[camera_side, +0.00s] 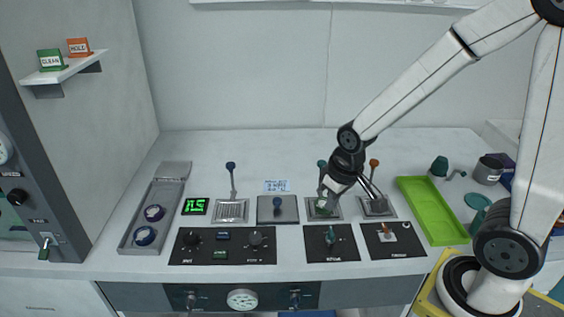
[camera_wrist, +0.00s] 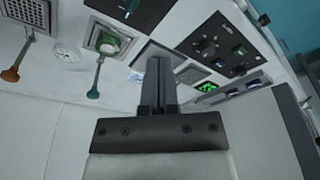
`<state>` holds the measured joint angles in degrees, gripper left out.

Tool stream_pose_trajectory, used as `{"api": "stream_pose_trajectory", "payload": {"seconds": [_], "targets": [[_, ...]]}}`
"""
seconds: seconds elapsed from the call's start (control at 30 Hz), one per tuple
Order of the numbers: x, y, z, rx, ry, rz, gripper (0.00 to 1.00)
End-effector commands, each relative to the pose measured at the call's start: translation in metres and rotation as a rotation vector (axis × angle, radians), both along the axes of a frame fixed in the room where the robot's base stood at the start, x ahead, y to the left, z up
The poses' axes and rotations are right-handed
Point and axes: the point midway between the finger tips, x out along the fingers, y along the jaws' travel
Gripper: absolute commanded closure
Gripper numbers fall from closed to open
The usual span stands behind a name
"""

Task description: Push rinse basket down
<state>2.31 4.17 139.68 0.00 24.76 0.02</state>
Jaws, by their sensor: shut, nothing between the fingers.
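Several lever stations stand in a row on the white bench; I cannot read which is marked rinse. The teal-topped lever (camera_side: 322,165) rises upright behind a square metal well with a green part in it (camera_side: 322,207). The lever (camera_wrist: 95,92) and the well's green part (camera_wrist: 108,43) also show in the wrist view, left of my fingers. My gripper (camera_side: 330,199) is shut and empty, close to this station in the side view. In the wrist view my gripper (camera_wrist: 158,62) points at a grey plate (camera_wrist: 147,50), which the fingers partly hide. Contact cannot be told.
An orange-topped lever (camera_side: 374,163) stands right of my gripper. A blue-topped lever (camera_side: 231,167) and a plate with a blue knob (camera_side: 277,204) are left. Black control panels (camera_side: 226,246) line the front. A green tray (camera_side: 432,211) lies right.

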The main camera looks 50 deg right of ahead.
Motion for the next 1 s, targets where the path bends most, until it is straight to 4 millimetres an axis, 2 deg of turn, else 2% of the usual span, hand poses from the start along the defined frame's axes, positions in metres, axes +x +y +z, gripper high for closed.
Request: {"api": "stream_pose_trajectory", "payload": {"seconds": [0.5, 1.0], "targets": [[0.083, -0.054, 0.014, 0.011, 0.101, -0.128, 1.0], [0.143, -0.123, 0.021, 0.034, 0.2, -0.251, 1.0]]}}
